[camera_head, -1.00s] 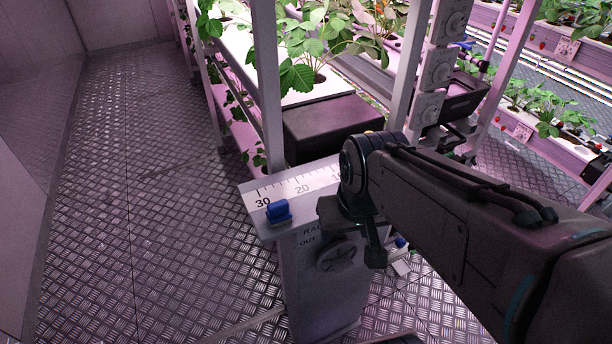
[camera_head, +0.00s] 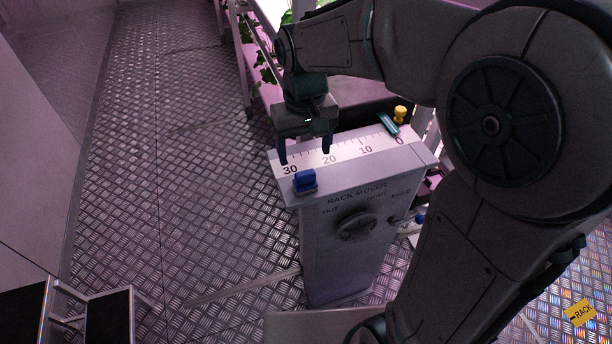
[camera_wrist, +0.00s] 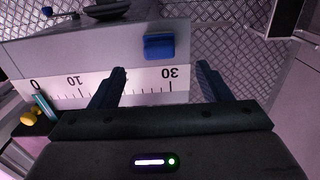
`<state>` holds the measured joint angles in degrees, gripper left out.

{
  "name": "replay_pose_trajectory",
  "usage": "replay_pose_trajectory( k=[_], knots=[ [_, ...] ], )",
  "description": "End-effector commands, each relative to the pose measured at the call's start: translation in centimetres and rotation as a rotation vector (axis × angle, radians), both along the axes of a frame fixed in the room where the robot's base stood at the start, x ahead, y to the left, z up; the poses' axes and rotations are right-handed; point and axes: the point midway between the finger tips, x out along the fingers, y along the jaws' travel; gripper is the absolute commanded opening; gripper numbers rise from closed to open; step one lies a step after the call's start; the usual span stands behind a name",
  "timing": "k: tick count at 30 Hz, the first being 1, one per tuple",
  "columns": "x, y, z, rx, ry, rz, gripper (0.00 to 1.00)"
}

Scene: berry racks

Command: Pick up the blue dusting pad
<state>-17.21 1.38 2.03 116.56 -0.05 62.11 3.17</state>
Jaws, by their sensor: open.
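The blue dusting pad (camera_head: 304,181) sits on the front left corner of the rack mover's top, by the 30 mark of the scale. It also shows in the wrist view (camera_wrist: 159,47), ahead of the fingers. My gripper (camera_head: 305,152) is open and empty above the scale, close behind the pad. In the wrist view its two fingers (camera_wrist: 160,80) stand apart, pointing toward the pad, with nothing between them but the scale below. The pad is outside the jaws.
The rack mover (camera_head: 350,250) is a grey cabinet with a dark knob (camera_head: 357,227) on its front. A teal item (camera_head: 389,124) and a yellow item (camera_head: 400,113) are at the scale's far right end. Open metal floor (camera_head: 180,200) lies to the left.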

Motion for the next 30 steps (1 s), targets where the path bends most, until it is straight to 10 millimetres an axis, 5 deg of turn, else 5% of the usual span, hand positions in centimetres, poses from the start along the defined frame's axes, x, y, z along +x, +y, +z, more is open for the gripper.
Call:
replay_pose_trajectory(
  k=[6, 21, 30],
  knots=[
    [-0.1, 0.0, -3.8, -0.001, 0.004, 0.0, 0.71],
    [0.2, -0.1, -9.2, -0.001, 0.003, 0.0, 0.71],
    [0.2, -0.1, -9.8, 0.0, -0.001, 0.0, 0.71]
  ],
)
